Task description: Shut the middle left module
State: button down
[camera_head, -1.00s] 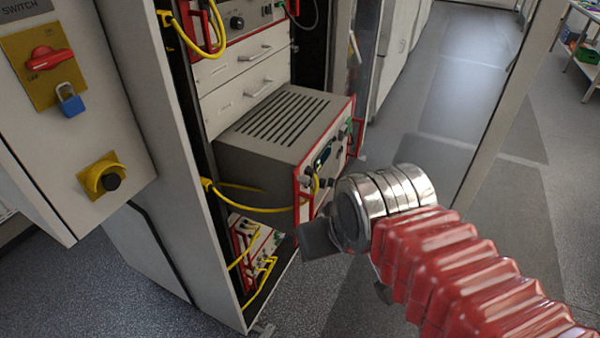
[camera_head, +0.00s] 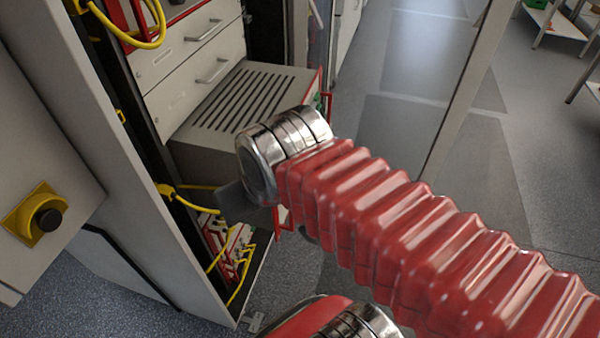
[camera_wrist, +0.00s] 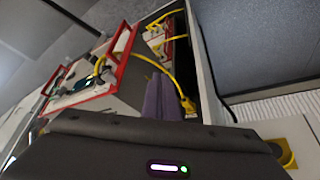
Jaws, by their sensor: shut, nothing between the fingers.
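The grey module (camera_head: 245,95) with a slotted top sticks out of the rack, slid forward past the drawer fronts above it. Its red-framed front is mostly hidden behind my arm in the head view. In the wrist view the module (camera_wrist: 122,88) is at the left, with its red handles and a yellow cable at its front. My gripper (camera_head: 236,203) is low beside the module's near side in the head view. Its fingers (camera_wrist: 163,98) are together and empty in the wrist view. I cannot tell whether they touch the module.
Two closed drawers (camera_head: 190,65) sit above the module. A lower red-framed unit (camera_head: 222,240) with yellow cables is beneath it. The cabinet's side wall (camera_head: 110,150) stands at the left, with a yellow-backed knob (camera_head: 38,215) on a panel. The floor at the right is open.

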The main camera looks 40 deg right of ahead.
jog(key=shift+d, duration=0.1)
jog(key=d+f+m+g+y, duration=0.4)
jog(key=d+f+m+y, duration=0.4)
jog(key=d+f+m, duration=0.8)
jog(key=w+d+f+m+t+y, duration=0.1)
jog(key=d+m+t, duration=0.5)
jog(key=d, duration=0.1)
jog(key=w+d+f+m+t+y, duration=0.1)
jog(key=w+d+f+m+t, duration=0.1)
jog(key=d+m+t, duration=0.4)
jog(key=shift+d+m+t+y, duration=0.3)
jog(key=shift+d+t+y, duration=0.1)
jog(key=shift+d, duration=0.1)
jog(key=shift+w+a, duration=0.1)
jog(key=x, duration=1.3)
jog(key=shift+w+a, duration=0.3)
